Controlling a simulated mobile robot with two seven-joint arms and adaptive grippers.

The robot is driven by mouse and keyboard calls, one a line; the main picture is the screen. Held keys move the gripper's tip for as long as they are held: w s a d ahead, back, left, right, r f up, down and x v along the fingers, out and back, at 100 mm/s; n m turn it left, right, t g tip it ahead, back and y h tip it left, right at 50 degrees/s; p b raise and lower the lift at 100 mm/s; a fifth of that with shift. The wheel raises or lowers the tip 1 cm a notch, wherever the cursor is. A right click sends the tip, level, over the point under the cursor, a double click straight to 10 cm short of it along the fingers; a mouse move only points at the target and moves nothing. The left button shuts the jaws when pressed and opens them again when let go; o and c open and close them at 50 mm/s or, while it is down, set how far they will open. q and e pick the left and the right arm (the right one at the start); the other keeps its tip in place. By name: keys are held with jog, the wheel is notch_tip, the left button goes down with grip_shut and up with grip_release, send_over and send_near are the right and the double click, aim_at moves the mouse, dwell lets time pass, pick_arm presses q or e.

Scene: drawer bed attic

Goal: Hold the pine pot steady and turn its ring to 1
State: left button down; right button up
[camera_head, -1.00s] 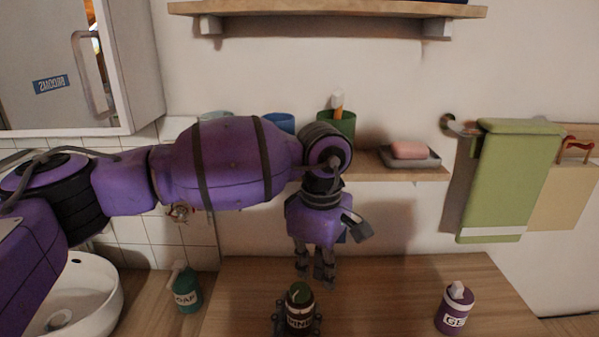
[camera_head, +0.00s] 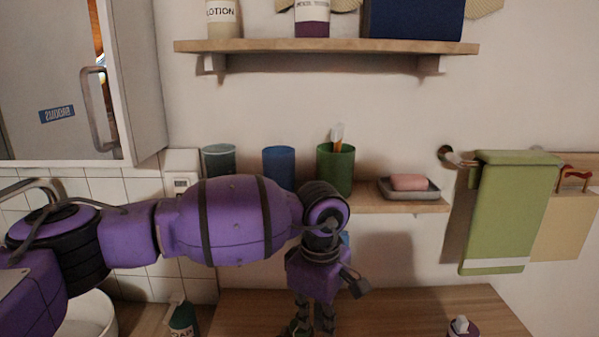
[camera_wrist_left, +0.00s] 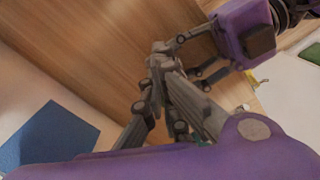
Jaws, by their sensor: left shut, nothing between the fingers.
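My left gripper (camera_head: 313,322) reaches down over the wooden counter at the bottom edge of the head view. Its fingers are shut with nothing between them, and they also show in the wrist view (camera_wrist_left: 158,65). A dark greenish bit beside the fingers in the head view may be the top of the pine pot. The rest of the pot is cut off, and its ring and label cannot be read. A second purple gripper, which looks like my right one (camera_wrist_left: 190,62), is in the wrist view only. Its fingers are apart, with bare wood showing between them.
A gel container (camera_head: 462,328) stands to the right and a soap bottle (camera_head: 183,318) to the left. Above are a low shelf (camera_head: 395,203) with cups and soap, and a hanging green towel (camera_head: 510,210).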

pick_arm(q)
jog(key=shift+w+a+f, duration=0.2)
jog(key=shift+a+f, duration=0.35)
jog(key=shift+a, duration=0.15)
pick_arm(e)
jog(key=shift+s+f, duration=0.1)
jog(key=shift+f, duration=0.05)
pick_arm(q)
jog(key=shift+s+a, duration=0.4)
pick_arm(e)
jog(key=shift+d, duration=0.25)
pick_arm(q)
jog(key=shift+s+d, duration=0.1)
jog(key=shift+d, duration=0.05)
jog(key=shift+s+d, duration=0.2)
jog(key=shift+w+r, duration=0.15)
jog(key=shift+r, duration=0.4)
pick_arm(e)
jog(key=shift+a, duration=0.2)
pick_arm(q)
jog(key=r, duration=0.5)
jog(key=shift+d+r, duration=0.25)
jog(key=shift+d, duration=0.1)
